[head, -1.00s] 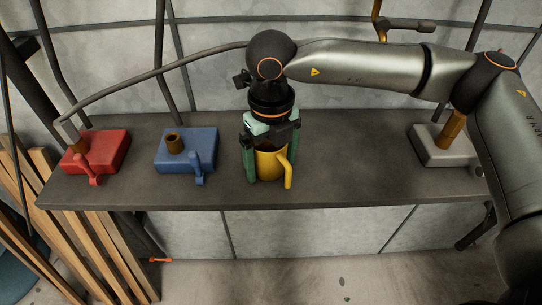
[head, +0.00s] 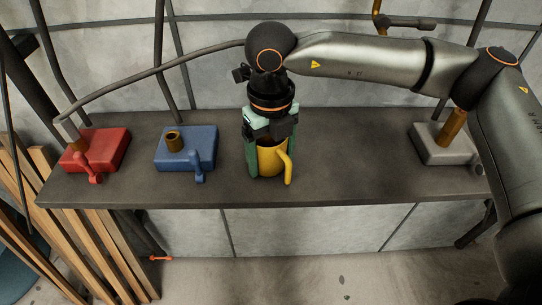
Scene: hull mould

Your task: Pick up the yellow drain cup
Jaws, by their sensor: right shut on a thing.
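The yellow drain cup (head: 268,162) is upright near the middle of the dark bench, with its curved handle (head: 288,169) toward the right front. My right gripper (head: 267,158) comes down from above, with its green fingers on both sides of the cup. It is shut on the cup. The gripper body hides part of the cup's rim. I cannot tell for sure whether the cup's base touches the bench. My left gripper is not in view.
On the dark bench (head: 350,170) stand a red block (head: 108,150) with a hose, a blue block (head: 203,140) with a brown fitting (head: 174,141), and a grey block (head: 437,152) at the right. Wooden planks (head: 75,225) lean at the left. The bench right of the cup is clear.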

